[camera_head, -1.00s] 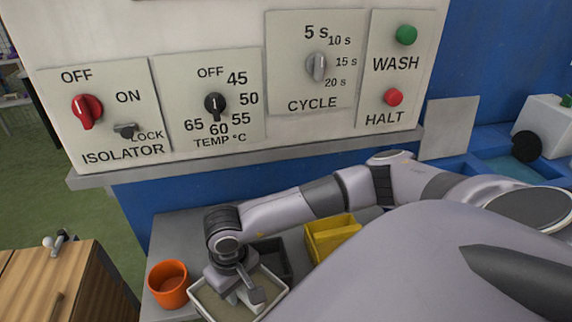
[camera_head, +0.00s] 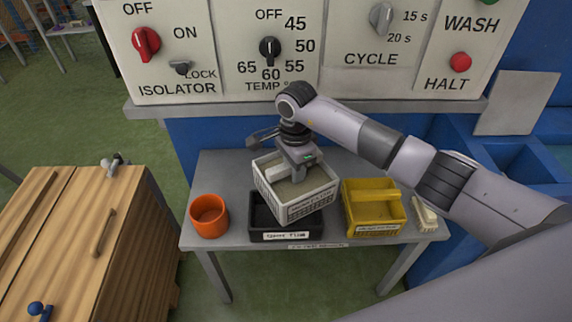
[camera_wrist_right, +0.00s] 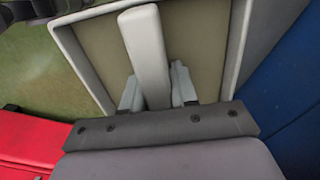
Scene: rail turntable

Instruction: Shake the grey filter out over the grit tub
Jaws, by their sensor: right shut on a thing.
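My right gripper (camera_head: 288,172) is shut on the handle bar of the grey filter (camera_head: 318,203), an open pale grey box with beige inside and a printed front. The filter hangs slightly tilted above the dark tray (camera_head: 262,222), hiding part of it. In the right wrist view the bar of the filter (camera_wrist_right: 146,45) stands between the fingers (camera_wrist_right: 155,90). An orange round tub (camera_head: 209,216) stands on the bench left of the dark tray, apart from the filter. No readable label tells me that it is the grit tub. My left gripper is not in view.
A yellow basket (camera_head: 374,214) and a small pale brush-like item (camera_head: 425,214) stand right of the dark tray on the grey bench (camera_head: 222,172). The control panel's ledge (camera_head: 215,108) overhangs behind. A wooden cabinet (camera_head: 95,240) stands at left.

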